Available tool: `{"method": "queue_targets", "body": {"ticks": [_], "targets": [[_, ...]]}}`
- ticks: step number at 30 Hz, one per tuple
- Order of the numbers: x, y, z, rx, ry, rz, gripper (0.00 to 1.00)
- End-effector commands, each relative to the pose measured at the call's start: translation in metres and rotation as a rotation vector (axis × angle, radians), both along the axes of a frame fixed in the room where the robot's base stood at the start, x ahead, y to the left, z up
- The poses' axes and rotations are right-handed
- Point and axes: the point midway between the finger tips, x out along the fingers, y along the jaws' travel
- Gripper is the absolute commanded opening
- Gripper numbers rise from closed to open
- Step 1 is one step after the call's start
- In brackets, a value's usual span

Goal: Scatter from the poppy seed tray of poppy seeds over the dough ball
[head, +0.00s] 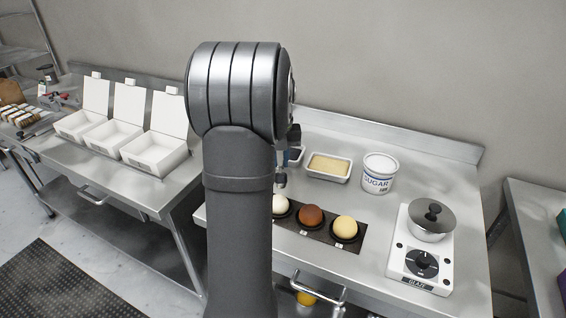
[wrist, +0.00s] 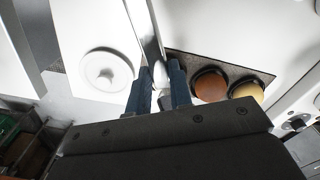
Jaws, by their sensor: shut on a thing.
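A white dough ball (head: 281,205) sits at the left end of a dark slate (head: 328,238), partly behind my arm in the head view. What the jaws hold cannot be made out. The poppy seed tray is not plainly seen; a white dish edge (head: 297,156) shows beside my arm, its contents hidden.
A brown ball (head: 311,216) and a yellow ball (head: 345,229) share the slate. Behind stand a dish of pale grains (head: 328,166) and a sugar tub (head: 378,174). A pot (head: 432,222) on a glaze warmer is right; open white boxes (head: 155,152) are left.

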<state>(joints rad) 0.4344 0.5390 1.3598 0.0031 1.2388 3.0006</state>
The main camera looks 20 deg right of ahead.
Motion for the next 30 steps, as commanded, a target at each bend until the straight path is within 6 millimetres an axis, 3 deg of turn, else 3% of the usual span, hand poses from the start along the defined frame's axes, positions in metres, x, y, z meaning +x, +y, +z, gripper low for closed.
{"method": "queue_targets", "body": {"ticks": [5,18,30], "targets": [[0.012,0.004,0.016,0.003,-0.002,0.004,0.0],[0.011,0.004,-0.017,0.001,-0.007,0.003,0.0],[0.006,0.007,-0.006,-0.058,-0.178,-0.005,0.0]]}}
